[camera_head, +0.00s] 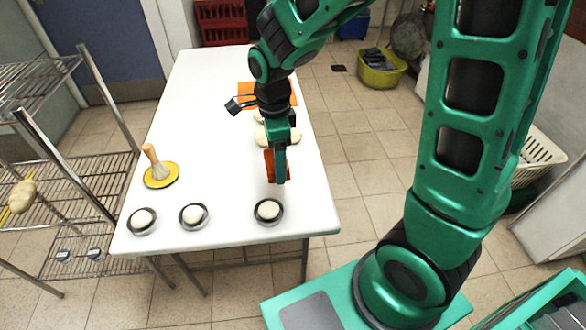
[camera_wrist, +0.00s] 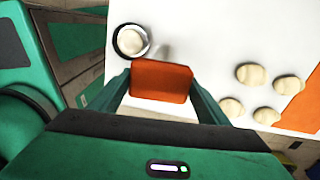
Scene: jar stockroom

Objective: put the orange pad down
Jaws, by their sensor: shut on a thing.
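The orange pad (camera_wrist: 160,82) is a flat orange piece held between the two green fingers of my gripper (camera_wrist: 160,88) in the wrist view. In the head view the orange pad (camera_head: 269,164) shows partly behind the fingers of my gripper (camera_head: 278,175). The gripper is shut on it, over the right part of the white table (camera_head: 205,110). The pad looks tilted in the head view. I cannot tell how far it is above the table top.
Several dark-rimmed dishes with pale rounds, such as one (camera_head: 268,210), stand along the table's near end. A wooden-handled brush on a yellow disc (camera_head: 160,174) stands at left. Pale lumps (camera_head: 284,136) and an orange sheet (camera_head: 252,90) lie beyond the gripper. The table's middle left is clear.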

